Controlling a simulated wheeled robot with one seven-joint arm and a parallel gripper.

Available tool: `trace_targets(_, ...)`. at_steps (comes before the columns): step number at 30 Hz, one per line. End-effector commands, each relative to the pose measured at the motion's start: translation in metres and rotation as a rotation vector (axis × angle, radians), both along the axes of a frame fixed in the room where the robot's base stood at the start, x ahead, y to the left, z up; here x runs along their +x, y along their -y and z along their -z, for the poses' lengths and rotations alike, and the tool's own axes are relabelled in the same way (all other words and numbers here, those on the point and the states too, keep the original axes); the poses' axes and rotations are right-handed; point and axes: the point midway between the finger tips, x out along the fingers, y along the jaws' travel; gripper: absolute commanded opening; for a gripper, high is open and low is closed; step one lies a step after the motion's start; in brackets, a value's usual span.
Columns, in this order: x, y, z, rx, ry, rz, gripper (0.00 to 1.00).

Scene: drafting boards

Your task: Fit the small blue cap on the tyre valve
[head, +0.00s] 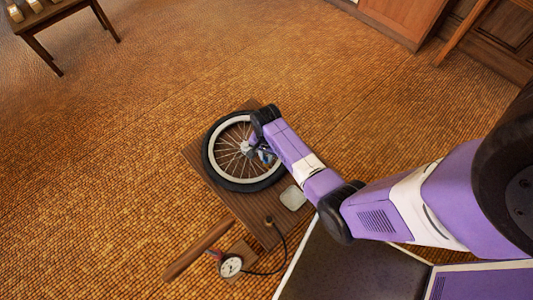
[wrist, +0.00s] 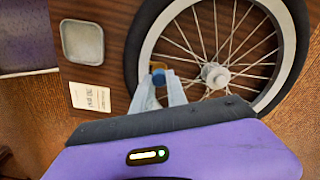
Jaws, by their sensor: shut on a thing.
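The spoked wheel with a black tyre (head: 209,158) lies flat on a wooden board; its pale rim (wrist: 150,35) and hub (wrist: 215,75) also show in the wrist view. My gripper (head: 264,156) is over the wheel, inside the rim. In the wrist view my gripper (wrist: 159,82) has its two pale fingers shut on the small blue cap (wrist: 158,77). A small brass-coloured part shows just beyond the cap, by the rim. I cannot tell whether it is the valve or whether the cap touches it.
The wooden board (head: 240,205) carries a square metal tray (head: 293,198), also in the wrist view (wrist: 82,41), beside a white label (wrist: 90,96). A pressure gauge (head: 230,266) with a black hose lies at the front. A small table (head: 50,18) stands far left. Floor left of the board is clear.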

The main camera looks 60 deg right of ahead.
Motion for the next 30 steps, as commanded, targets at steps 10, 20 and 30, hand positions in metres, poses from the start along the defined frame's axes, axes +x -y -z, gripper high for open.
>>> trace_targets(10,0.0,0.0,0.009,0.0,0.0,0.0,0.0)
trace_targets(20,0.0,0.0,0.016,0.0,0.0,0.0,0.0)
trace_targets(30,0.0,0.0,0.019,-0.001,0.001,0.0,0.43)
